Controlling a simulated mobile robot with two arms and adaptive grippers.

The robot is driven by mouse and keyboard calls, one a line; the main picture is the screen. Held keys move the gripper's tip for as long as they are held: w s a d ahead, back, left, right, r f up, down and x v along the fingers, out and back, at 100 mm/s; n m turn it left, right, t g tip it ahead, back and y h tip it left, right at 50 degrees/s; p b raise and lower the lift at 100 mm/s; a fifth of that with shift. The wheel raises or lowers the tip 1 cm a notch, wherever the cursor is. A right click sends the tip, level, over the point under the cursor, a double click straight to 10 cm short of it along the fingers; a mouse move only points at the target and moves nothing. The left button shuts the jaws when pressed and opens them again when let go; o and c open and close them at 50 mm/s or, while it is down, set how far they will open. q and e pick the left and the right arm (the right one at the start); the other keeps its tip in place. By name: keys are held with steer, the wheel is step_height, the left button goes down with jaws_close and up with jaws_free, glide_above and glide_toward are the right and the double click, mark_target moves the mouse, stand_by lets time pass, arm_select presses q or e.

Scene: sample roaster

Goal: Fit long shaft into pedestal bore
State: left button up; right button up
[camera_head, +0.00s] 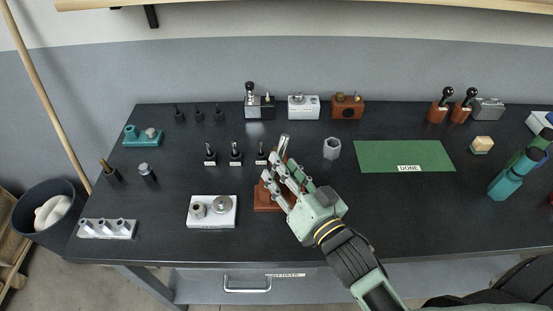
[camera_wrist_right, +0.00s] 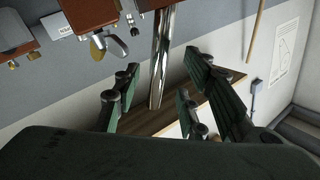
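The long shaft (camera_head: 283,147) is a shiny metal rod, roughly upright behind my right fingers in the head view. Its lower part is hidden there. The shaft (camera_wrist_right: 161,60) also shows in the right wrist view, between the spread fingers, with gaps on both sides. A red-brown block (camera_head: 264,205), likely the pedestal, sits on the table beneath my right gripper (camera_head: 279,175). Its bore is hidden, so I cannot tell whether the shaft is in it. My right gripper is open around the shaft. My left gripper is not in view.
Left of the block is a white fixture (camera_head: 213,221) with metal parts. Small black labelled holders (camera_head: 236,153) stand behind. A grey hex piece (camera_head: 332,148) and the green DONE mat (camera_head: 400,152) lie to the right. The front right of the table is fairly clear.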

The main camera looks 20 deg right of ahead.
steer(key=x, duration=0.3)
steer(key=shift+f, duration=0.1)
steer(key=shift+w+f+p, duration=0.1)
steer(key=shift+w+p, duration=0.2)
steer(key=shift+w, duration=0.15)
steer(key=c, duration=0.4)
jaws_close()
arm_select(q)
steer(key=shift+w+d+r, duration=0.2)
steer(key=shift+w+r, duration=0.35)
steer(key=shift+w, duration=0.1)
